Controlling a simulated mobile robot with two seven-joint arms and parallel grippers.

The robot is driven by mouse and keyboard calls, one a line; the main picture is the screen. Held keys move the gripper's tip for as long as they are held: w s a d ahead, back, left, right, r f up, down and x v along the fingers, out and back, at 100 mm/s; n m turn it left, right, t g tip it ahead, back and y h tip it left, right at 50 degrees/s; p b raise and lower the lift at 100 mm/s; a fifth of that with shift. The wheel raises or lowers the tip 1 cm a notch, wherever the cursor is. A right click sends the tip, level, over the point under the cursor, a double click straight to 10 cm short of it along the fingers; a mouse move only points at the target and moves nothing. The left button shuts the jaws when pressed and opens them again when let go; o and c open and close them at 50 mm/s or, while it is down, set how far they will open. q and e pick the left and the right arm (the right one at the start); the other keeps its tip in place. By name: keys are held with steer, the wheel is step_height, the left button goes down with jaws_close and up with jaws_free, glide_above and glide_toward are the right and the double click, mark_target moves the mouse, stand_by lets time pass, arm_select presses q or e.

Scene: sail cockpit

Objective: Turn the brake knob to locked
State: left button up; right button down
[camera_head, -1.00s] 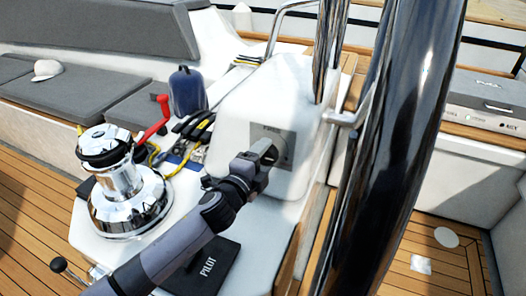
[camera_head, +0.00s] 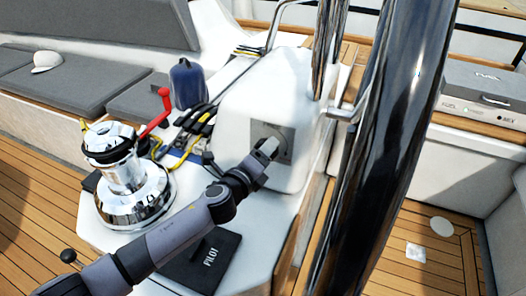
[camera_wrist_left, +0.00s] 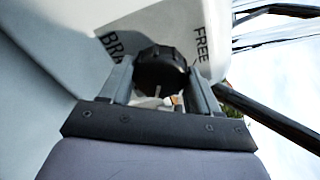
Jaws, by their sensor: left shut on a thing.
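The black ribbed brake knob (camera_wrist_left: 160,68) sits on a plate (camera_wrist_left: 172,28) whose lettering reads "FREE" and a partly hidden "BR…". My left gripper (camera_wrist_left: 158,84) has one finger on each side of the knob and is shut on it. In the head view my left gripper (camera_head: 266,149) is at the grey plate (camera_head: 287,139) on the side of the white pedestal (camera_head: 258,97), and it hides most of the knob. I cannot make out the knob's pointer mark. My right gripper is not in view.
A chrome winch (camera_head: 130,190) stands left of my arm, with a red handle (camera_head: 156,117) and a blue bag (camera_head: 188,86) behind it. A black "PILOT" book (camera_head: 205,258) lies below the arm. The large dark wheel rim (camera_head: 385,150) stands close on the right.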

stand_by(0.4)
arm_select(q)
steer(key=o, duration=1)
steer(key=shift+o, duration=0.2)
steer(key=shift+s, duration=0.1)
steer(key=v, duration=0.6)
steer(key=shift+s+a, duration=0.25)
steer(key=shift+s, duration=0.15)
